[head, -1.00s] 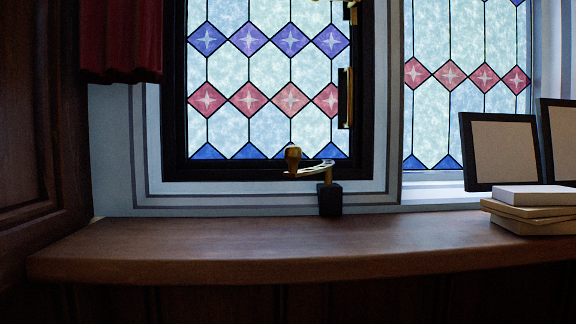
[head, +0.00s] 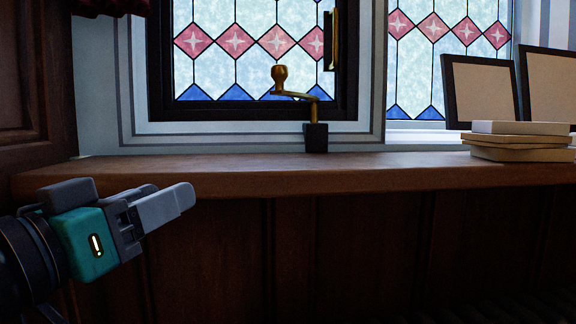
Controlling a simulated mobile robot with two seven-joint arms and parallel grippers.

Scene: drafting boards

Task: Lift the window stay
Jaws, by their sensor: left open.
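The window stay (head: 298,95) is a brass arm with a rounded knob at its left end, in front of the lower part of the dark-framed stained-glass window (head: 246,58). Its right end bends down into a small black block (head: 316,138) at the back of the wooden sill. My left gripper (head: 184,196) is at the lower left, in front of and below the sill's front edge. It is open and empty, well apart from the stay, pointing right and slightly up. My right gripper is out of view.
The wooden sill (head: 250,177) is clear in front of the stay. A stack of books (head: 521,141) lies on the right, with two dark picture frames (head: 481,90) behind it. A red curtain (head: 112,6) hangs at the upper left, beside dark wood panelling.

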